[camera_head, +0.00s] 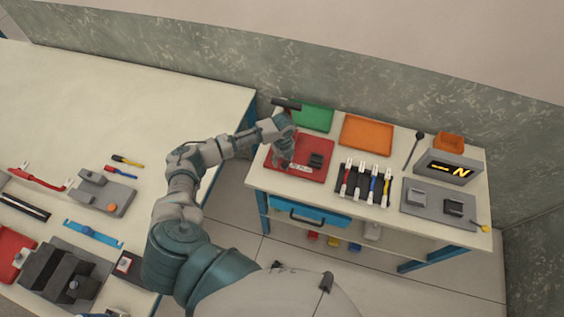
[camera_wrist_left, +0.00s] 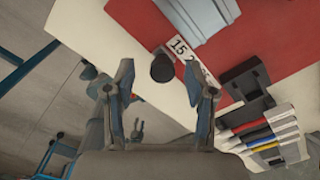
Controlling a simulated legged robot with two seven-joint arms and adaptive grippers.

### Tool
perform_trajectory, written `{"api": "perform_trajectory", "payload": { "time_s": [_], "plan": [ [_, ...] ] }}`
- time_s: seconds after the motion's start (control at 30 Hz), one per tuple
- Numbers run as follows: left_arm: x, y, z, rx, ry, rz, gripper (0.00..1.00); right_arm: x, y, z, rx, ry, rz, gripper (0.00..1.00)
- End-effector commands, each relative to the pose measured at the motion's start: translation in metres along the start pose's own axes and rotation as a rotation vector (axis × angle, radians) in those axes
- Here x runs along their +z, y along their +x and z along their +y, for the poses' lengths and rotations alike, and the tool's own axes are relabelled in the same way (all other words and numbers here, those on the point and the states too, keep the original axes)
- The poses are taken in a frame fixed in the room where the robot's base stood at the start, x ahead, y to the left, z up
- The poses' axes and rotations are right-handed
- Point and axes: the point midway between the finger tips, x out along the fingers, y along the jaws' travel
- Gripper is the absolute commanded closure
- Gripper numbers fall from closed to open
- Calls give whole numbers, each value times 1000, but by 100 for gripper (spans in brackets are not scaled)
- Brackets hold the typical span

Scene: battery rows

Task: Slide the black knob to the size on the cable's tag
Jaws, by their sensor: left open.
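The black knob (camera_wrist_left: 162,68) shows in the left wrist view, round and dark, at the edge of the red board (camera_wrist_left: 150,22). A white number strip (camera_wrist_left: 188,56) beside it reads 15 and the start of another number; the rest is hidden behind a finger. My left gripper (camera_wrist_left: 160,84) is open, with the knob appearing between its fingertips; I see no contact. In the head view my left gripper (camera_head: 283,160) is over the red board (camera_head: 318,145). Several cables with white ends (camera_head: 367,185) lie on a dark holder; no tag is readable.
Another table with tools (camera_head: 150,90) is at the left.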

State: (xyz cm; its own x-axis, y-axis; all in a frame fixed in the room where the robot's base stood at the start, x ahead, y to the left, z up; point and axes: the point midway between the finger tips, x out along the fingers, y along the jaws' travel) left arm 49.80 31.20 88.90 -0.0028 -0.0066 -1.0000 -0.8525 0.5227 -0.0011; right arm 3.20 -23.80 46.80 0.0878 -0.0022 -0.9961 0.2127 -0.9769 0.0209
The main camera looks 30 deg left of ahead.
Motion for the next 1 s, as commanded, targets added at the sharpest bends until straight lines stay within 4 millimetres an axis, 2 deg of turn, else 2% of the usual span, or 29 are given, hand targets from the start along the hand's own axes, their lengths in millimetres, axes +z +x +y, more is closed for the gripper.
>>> {"api": "perform_trajectory", "payload": {
  "time_s": [0.1,0.2,0.53,0.57,0.77,0.8,1.0],
  "plan": [
    [-2,18,-1,2,-1,1,45,-1,-1,1,6,-2,-3,60],
    [-1,27,0,0,0,1,45,-1,-1,0,5,-1,-2,60],
    [4,35,3,-4,-1,5,45,-1,-2,0,5,1,-3,60],
    [4,35,3,-4,-1,5,47,-1,-2,0,5,1,-3,60],
    [3,34,2,-2,0,3,97,-1,-2,-1,4,1,-3,60],
    [3,34,2,-1,0,2,100,-1,-2,-2,2,1,-2,60],
    [-2,33,0,2,1,1,100,-2,-3,-3,1,0,-2,60]
  ]
}}
